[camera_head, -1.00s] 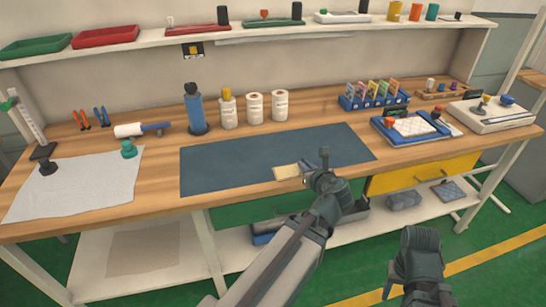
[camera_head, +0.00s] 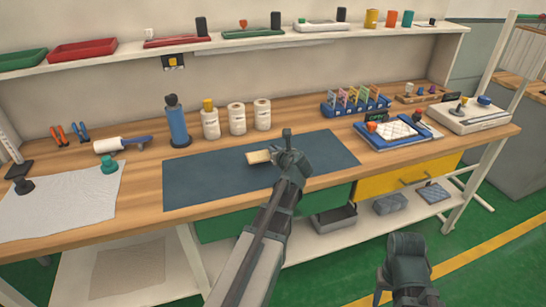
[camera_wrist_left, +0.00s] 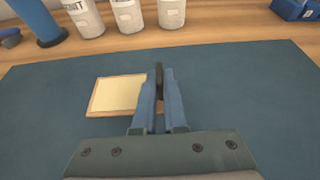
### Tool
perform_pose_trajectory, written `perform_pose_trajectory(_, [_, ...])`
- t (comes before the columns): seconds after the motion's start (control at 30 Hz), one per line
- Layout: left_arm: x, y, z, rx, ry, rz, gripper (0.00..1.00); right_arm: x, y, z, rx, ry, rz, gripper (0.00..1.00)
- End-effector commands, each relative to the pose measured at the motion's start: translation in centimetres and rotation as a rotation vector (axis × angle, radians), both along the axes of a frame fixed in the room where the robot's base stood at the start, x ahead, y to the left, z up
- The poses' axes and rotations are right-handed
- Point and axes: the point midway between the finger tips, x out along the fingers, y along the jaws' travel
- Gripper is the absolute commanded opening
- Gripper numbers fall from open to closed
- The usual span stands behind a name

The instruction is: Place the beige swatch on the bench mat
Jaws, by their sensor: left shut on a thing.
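The beige swatch (camera_head: 258,156) is a small pale rectangle over the middle of the dark blue bench mat (camera_head: 205,180). My left gripper (camera_head: 286,150) is shut on its right side. In the left wrist view the swatch (camera_wrist_left: 117,93) extends left from the closed fingers (camera_wrist_left: 159,90), with the mat (camera_wrist_left: 50,120) all around it. I cannot tell whether the swatch touches the mat or is slightly above it. My right arm shows at the lower right, in front of the bench; its fingers are not clear.
A blue bottle (camera_head: 177,122) and white containers (camera_head: 237,118) stand behind the mat. A blue rack (camera_head: 355,103) and a blue tray (camera_head: 375,141) are to the right. A pale sheet (camera_head: 60,208) lies left. The mat's left part is bare.

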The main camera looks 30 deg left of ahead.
Motion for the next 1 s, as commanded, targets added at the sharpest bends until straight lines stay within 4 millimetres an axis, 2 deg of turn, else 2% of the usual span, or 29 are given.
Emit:
perform_pose_trajectory(0.17, [1.2,1.2,-0.2,0.000,-0.001,0.001,0.00,0.0,0.0,-0.2,0.000,0.000,0.000,0.50])
perform_pose_trajectory(0.2, [0.9,1.0,-1.2,0.001,-0.001,-0.001,0.00,0.0,0.0,-1.2,0.000,0.000,0.000,0.50])
perform_pose_trajectory(0.4, [0.8,1.0,-3.7,0.001,-0.001,-0.001,0.00,0.0,0.0,-3.7,0.000,0.000,0.000,0.50])
perform_pose_trajectory(0.87, [0.8,1.0,-4.1,0.000,0.000,0.000,0.00,0.0,0.0,-4.1,0.000,0.000,0.000,0.50])
perform_pose_trajectory(0.9, [0.8,1.0,-3.9,0.000,0.000,0.000,0.16,0.0,0.0,-3.9,0.000,0.000,0.000,0.50])
perform_pose_trajectory(1.0, [0.8,0.9,-3.9,0.000,0.000,0.000,0.34,0.0,0.0,-3.9,0.000,0.000,0.000,0.50])
